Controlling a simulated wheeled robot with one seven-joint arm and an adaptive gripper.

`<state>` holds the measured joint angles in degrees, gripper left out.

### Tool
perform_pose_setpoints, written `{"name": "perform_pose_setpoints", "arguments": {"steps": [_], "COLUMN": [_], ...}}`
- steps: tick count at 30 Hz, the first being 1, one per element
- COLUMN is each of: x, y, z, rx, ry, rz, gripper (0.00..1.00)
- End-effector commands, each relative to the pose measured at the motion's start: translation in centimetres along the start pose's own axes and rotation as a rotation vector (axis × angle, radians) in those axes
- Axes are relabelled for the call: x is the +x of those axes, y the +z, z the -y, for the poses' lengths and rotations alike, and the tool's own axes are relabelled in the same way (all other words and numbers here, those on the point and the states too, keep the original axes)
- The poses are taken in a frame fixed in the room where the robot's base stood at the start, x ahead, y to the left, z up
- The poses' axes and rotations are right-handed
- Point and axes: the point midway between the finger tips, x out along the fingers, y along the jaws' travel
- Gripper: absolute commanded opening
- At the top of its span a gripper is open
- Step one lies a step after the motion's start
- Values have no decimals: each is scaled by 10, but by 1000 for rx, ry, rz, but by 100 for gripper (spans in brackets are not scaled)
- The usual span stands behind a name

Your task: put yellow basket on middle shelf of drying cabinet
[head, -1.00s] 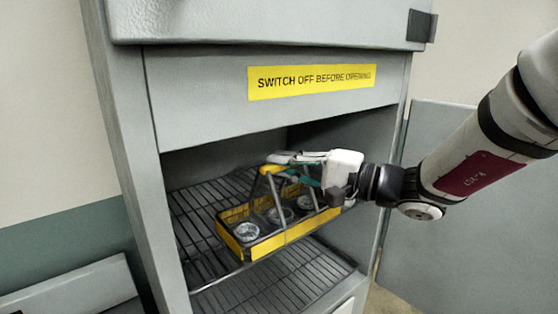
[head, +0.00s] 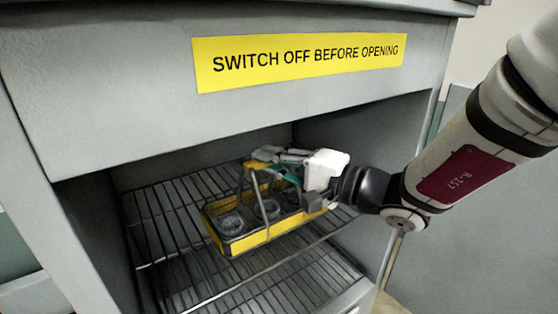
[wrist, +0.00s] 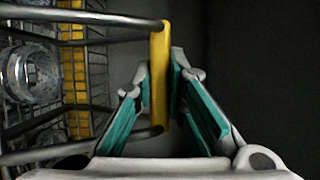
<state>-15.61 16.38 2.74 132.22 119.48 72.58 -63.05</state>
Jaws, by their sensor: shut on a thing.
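The yellow basket (head: 238,242) has dark mesh, yellow side strips and a raised handle, and holds several clear glass jars (head: 230,223). My gripper (head: 270,165) is shut on the basket's yellow handle bar, which also shows between the green-padded fingers in the wrist view (wrist: 159,85). The basket is inside the open drying cabinet (head: 400,150), over the front part of the upper visible wire shelf (head: 165,225). I cannot tell whether its base touches that shelf. A second wire shelf (head: 300,280) lies below.
A yellow sign (head: 300,62) reading "SWITCH OFF BEFORE OPENING" is on the panel above the opening. The cabinet's side walls flank the basket. The upper shelf is bare to the left of the basket and behind it.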

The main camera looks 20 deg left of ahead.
Motion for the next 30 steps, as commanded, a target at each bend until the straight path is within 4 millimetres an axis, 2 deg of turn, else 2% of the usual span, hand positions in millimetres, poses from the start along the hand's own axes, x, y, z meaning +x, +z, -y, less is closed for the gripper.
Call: {"name": "perform_pose_setpoints", "arguments": {"steps": [14, 15, 17, 28, 30], "x": [2, 2, 2, 1, -6], "y": [3, 4, 4, 4, 2], "z": [-7, -8, -8, -4, -5], "rx": [-3, -2, -2, -3, -3], "ry": [-4, -1, -1, -1, -1], "rz": [0, 0, 0, -1, -4], "gripper": [0, 21, 32, 32, 32]}}
